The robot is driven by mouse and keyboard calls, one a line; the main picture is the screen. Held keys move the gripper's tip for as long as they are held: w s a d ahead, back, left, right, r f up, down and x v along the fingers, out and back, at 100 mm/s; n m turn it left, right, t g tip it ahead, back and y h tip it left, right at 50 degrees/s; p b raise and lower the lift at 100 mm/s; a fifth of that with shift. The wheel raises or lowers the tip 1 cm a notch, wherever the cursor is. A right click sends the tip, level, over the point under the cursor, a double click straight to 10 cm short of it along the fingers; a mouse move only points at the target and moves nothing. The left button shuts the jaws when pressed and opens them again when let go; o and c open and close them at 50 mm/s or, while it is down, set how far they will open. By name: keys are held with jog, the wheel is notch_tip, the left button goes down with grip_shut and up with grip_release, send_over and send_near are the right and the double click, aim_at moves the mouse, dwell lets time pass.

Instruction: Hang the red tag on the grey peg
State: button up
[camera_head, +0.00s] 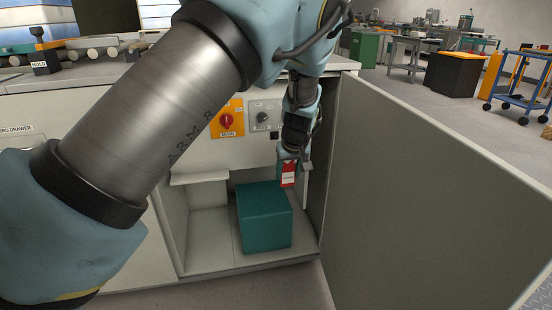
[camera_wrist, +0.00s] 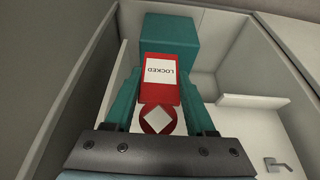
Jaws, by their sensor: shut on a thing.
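The red tag (camera_head: 288,176) hangs below my gripper (camera_head: 293,160) in the head view, at the open cabinet's right side and above the teal box. In the wrist view the tag (camera_wrist: 162,98) has a white label reading LOCKED and a white diamond on its rounded end. The teal fingers of my gripper (camera_wrist: 160,80) are shut on it from both sides. A small grey L-shaped fitting (camera_wrist: 278,163) shows on a pale wall at the wrist view's lower right, apart from the tag. I cannot tell whether it is the peg. No peg is clear in the head view.
A teal box (camera_head: 264,215) sits on the cabinet floor. A pale shelf (camera_head: 199,179) juts out at left. The open door (camera_head: 430,200) stands close right of my gripper. A red switch (camera_head: 227,121) and a grey dial (camera_head: 264,117) are on the panel above.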

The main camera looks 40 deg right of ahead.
jog(key=w+d, duration=0.3)
jog(key=w, duration=0.4)
jog(key=w+d+f, duration=0.1)
jog(key=w+d, duration=0.2)
jog(key=w, duration=0.4)
jog(key=shift+w+d, duration=0.25)
jog(key=shift+d, duration=0.1)
jog(key=shift+f, duration=0.2)
jog(key=o, duration=1.3)
jog(key=shift+f+b, duration=0.15)
jog(key=shift+b, duration=0.4)
jog(key=s+a+r, duration=0.1)
jog(key=s, duration=0.3)
jog(key=s+a+r, duration=0.1)
jog(key=s+a, duration=0.1)
jog(key=s, duration=0.2)
jog(key=s+a+r+p, duration=0.1)
jog(key=s+a, duration=0.1)
jog(key=s, duration=0.2)
jog(key=shift+a, duration=0.25)
